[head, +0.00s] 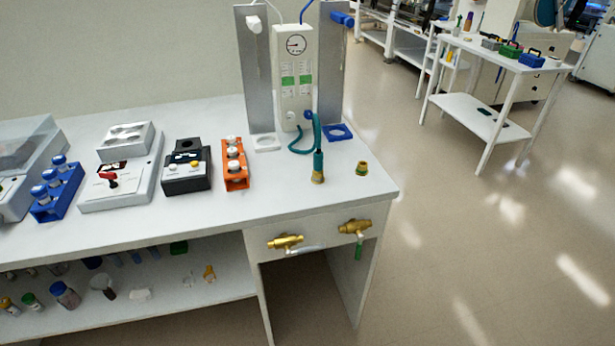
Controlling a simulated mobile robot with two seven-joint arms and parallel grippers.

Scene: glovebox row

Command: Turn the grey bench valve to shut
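The grey bench valve (285,242) is a brass valve on the front panel of the bench, left of a second brass valve. Its light grey lever (306,249) points right, roughly in line with the valve body. The second valve (355,227) has a green lever (359,246) that hangs down, across its body. Neither of my grippers is in view.
Above the valves, the white bench top (285,195) holds an orange rack (235,165), a black device (186,172), a hose end (318,168) and a brass fitting (361,168). A lower shelf (235,284) holds bottles. Open floor (455,270) lies to the right.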

